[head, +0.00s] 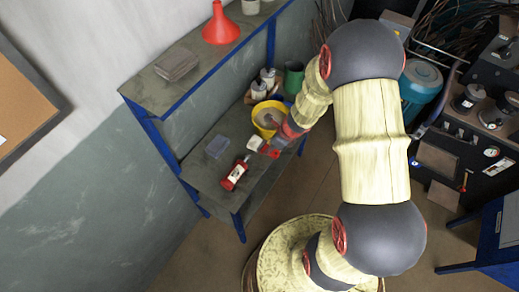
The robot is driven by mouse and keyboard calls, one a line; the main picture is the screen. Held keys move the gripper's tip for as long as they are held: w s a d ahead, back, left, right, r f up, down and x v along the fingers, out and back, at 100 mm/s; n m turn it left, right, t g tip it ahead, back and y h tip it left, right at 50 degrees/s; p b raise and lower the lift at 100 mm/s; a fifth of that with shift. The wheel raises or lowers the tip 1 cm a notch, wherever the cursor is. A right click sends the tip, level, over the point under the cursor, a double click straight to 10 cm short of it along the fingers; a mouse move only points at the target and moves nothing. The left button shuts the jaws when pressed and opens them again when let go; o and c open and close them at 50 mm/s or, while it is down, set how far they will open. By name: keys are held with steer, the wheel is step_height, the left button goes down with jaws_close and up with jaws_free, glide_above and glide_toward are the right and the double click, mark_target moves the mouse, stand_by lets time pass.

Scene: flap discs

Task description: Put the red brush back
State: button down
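A red item with a white patch (234,175) lies on the lower shelf of the blue-framed bench, near its front edge. It may be the red brush, but it is too small to be sure. My arm reaches in from the right. My gripper (262,148) is just above and to the right of this item, close to the shelf, with small red and white parts around it. The fingers are too small and overlapped to show whether they are open or hold anything.
A yellow bucket (269,115) stands right behind my gripper. A grey-blue block (218,146) lies to the left. White jars (259,89) and a green can (294,77) stand at the back. The upper shelf (150,90) overhangs the left side, with a red funnel (220,27) on it.

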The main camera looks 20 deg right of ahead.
steer(key=w+f, duration=0.1)
steer(key=f, duration=0.1)
steer(key=w+a+f+b, duration=0.1)
steer(key=w+f, duration=0.1)
steer(key=w+a+f, duration=0.1)
steer(key=w+f, duration=0.1)
steer(key=shift+w+f, duration=0.1)
steer(key=shift+w+f+b, duration=0.15)
steer(key=shift+f+b, duration=0.7)
steer(key=shift+f, duration=0.7)
steer(key=shift+f, duration=0.1)
steer(key=c, duration=1.5)
jaws_free()
steer(key=shift+c, duration=0.2)
